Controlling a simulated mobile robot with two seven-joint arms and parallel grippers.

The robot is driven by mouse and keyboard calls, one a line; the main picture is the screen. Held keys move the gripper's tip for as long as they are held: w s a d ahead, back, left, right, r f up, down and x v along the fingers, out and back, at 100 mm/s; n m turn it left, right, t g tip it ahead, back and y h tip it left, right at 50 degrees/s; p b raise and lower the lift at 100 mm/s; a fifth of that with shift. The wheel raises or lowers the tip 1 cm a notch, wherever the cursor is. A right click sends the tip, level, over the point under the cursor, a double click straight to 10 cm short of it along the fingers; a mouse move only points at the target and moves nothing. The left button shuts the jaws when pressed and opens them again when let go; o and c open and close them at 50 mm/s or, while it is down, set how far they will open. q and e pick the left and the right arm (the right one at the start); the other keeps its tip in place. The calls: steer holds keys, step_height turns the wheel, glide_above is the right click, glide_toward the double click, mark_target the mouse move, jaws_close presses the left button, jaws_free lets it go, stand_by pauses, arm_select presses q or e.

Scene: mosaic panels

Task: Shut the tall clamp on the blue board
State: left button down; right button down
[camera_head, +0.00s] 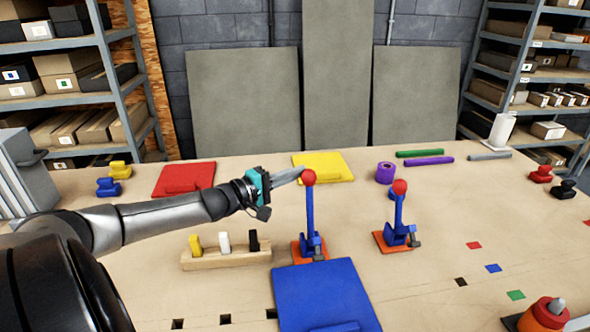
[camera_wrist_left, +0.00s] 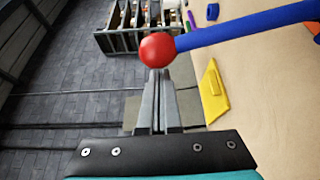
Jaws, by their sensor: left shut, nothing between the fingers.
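The tall clamp (camera_head: 310,215) has a blue upright lever, a red ball knob and an orange base. It stands at the back edge of the blue board (camera_head: 325,292), with its lever raised. My left gripper (camera_head: 299,174) is shut and empty, its fingertips at the left side of the red knob. In the left wrist view the red knob (camera_wrist_left: 157,50) is right at the tips of the shut fingers (camera_wrist_left: 156,75), and the blue lever (camera_wrist_left: 250,28) runs off to the right. Whether the tips touch the knob I cannot tell. My right gripper is out of view.
A second blue clamp (camera_head: 397,220) with a red knob stands to the right. A wooden rack (camera_head: 226,259) with yellow, white and black pieces is left of the tall clamp. Red (camera_head: 183,180) and yellow (camera_head: 335,166) boards lie behind.

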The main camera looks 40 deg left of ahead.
mark_target(305, 174)
arm_select(q)
steer(key=shift+s+d, duration=0.1)
stand_by(0.4)
steer(key=shift+s+d+r+m+p, duration=0.3)
steer(key=shift+d+p, duration=0.05)
steer(key=shift+p, duration=0.4)
steer(key=s+d+p, duration=0.1)
steer(key=d+r+m+t+p, duration=0.1)
steer(key=p, duration=0.1)
steer(key=shift+s+m, duration=0.3)
steer(key=shift+s, duration=0.05)
steer(key=shift+s+d+m+t+h+p, duration=0.35)
steer(key=shift+s+d+m+p, duration=0.1)
steer(key=shift+s+d+m, duration=0.45)
steer(key=shift+s+d+m+t+h+p, duration=0.25)
steer(key=shift+s+d+m+t+p, duration=0.15)
steer(key=shift+s+d+m, duration=0.45)
steer(key=shift+w+d, duration=0.15)
steer(key=shift+d, duration=0.1)
